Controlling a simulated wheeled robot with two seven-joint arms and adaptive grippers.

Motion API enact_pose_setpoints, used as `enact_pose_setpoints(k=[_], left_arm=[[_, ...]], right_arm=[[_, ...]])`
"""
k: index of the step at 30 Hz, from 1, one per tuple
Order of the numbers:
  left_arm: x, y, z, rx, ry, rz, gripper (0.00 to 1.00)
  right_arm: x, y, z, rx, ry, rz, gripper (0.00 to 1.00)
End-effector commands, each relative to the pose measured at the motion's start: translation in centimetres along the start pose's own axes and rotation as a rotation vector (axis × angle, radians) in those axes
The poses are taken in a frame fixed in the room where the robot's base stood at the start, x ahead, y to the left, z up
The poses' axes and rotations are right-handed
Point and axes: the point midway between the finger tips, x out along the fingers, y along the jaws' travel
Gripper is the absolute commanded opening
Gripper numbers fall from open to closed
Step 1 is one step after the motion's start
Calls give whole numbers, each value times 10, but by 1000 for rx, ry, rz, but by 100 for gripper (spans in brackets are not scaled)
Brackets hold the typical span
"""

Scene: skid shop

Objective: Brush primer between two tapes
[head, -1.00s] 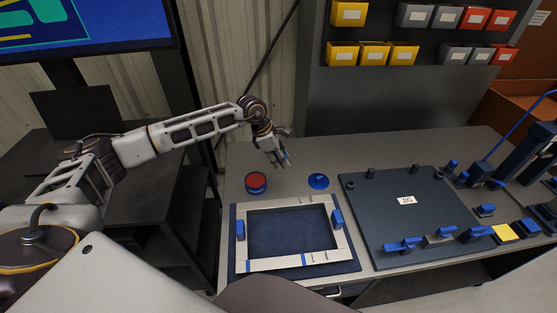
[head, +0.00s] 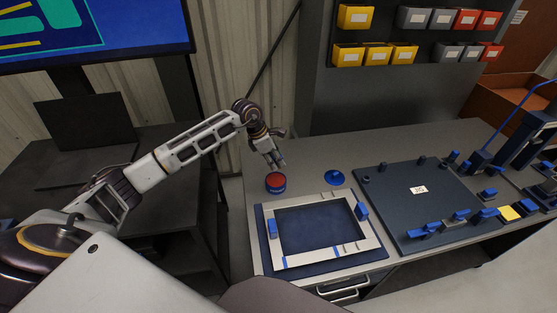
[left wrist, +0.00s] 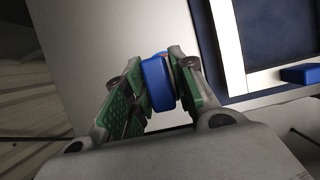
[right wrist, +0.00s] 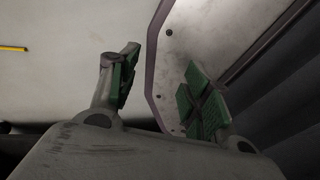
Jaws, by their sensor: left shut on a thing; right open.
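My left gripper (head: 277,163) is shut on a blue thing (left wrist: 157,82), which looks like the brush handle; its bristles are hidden. The gripper is just above and behind a blue tin with a red top face (head: 276,181). I cannot tell whether the held thing touches the tin. A round blue lid (head: 335,177) with a knob lies right of the tin. The pale rectangular frame (head: 318,254) lies on a dark blue board, with narrow blue tape strips (head: 337,250) across its front side. My right gripper (right wrist: 155,90) is open and empty, seen only in its wrist view.
Blue clamps (head: 272,228) stand on the frame's left and right sides. A dark jig plate (head: 415,205) with blue clamps lies to the right. Bins hang on the back panel. The bench between tin and lid is clear.

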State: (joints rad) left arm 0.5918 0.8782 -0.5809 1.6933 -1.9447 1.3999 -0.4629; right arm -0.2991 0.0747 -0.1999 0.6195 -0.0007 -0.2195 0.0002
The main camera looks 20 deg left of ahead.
Motion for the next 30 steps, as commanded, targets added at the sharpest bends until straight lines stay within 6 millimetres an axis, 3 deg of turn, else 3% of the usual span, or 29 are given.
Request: enact_pose_setpoints(k=[5,15,30], left_arm=[[0,1,-1,-6,-1,1,7],[0,1,-1,-6,0,1,7],[24,0,-11,-6,0,0,7]], right_arm=[[0,0,0,-1,0,0,48],[0,24,0,-6,0,25,48],[12,16,0,-3,3,17,48]])
